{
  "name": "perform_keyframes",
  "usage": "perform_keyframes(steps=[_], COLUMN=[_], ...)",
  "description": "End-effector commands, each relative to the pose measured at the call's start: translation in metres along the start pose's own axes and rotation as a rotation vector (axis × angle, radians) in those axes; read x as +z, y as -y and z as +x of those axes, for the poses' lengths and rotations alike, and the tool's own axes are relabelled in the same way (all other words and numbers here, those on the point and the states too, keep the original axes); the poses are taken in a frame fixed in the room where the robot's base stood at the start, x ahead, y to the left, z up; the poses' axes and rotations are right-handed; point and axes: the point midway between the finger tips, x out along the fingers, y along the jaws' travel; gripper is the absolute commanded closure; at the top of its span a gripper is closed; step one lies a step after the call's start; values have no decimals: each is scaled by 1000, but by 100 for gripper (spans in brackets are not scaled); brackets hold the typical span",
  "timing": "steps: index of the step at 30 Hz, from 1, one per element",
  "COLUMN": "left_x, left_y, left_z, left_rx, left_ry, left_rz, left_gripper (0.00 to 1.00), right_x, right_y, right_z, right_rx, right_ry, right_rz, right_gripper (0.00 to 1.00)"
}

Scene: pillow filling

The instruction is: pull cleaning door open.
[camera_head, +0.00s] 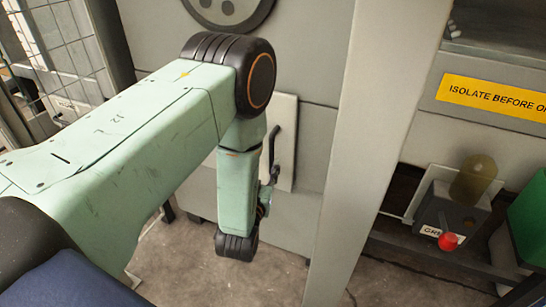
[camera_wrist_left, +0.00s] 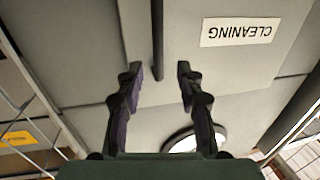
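The cleaning door is a grey panel with a white sign reading CLEANING (camera_wrist_left: 237,31), which appears upside down in the left wrist view. A dark upright bar handle (camera_wrist_left: 157,40) stands on the grey front; the handle also shows in the head view (camera_head: 273,148), just right of my left forearm. My left gripper (camera_wrist_left: 159,70) is open, with one finger on each side of the lower part of the handle as pictured. I see gaps on both sides, so it is not gripping. In the head view my wrist hides much of the gripper. My right gripper is not in view.
A pale upright post (camera_head: 375,130) stands right of the handle. Beyond it are a box with a red knob (camera_head: 448,241) and a yellow ISOLATE sign (camera_head: 492,97). A wire mesh fence (camera_head: 70,50) is at the left. Bare concrete floor (camera_head: 225,280) lies below.

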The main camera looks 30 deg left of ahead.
Motion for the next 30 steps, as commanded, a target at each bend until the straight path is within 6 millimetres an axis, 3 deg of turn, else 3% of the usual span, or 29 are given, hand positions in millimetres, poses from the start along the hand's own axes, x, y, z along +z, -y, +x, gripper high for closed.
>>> perform_keyframes(steps=[5,18,30], left_x=[-4,-4,-5], left_y=[0,0,0], left_z=[12,72,80], left_rx=[-3,-2,-1], left_ry=[-24,-20,-17], left_rz=[-3,-2,0], left_gripper=[63,63,65], right_x=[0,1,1], right_y=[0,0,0], right_z=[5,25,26], right_rx=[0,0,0], right_ry=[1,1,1], right_rz=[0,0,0], right_gripper=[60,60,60])
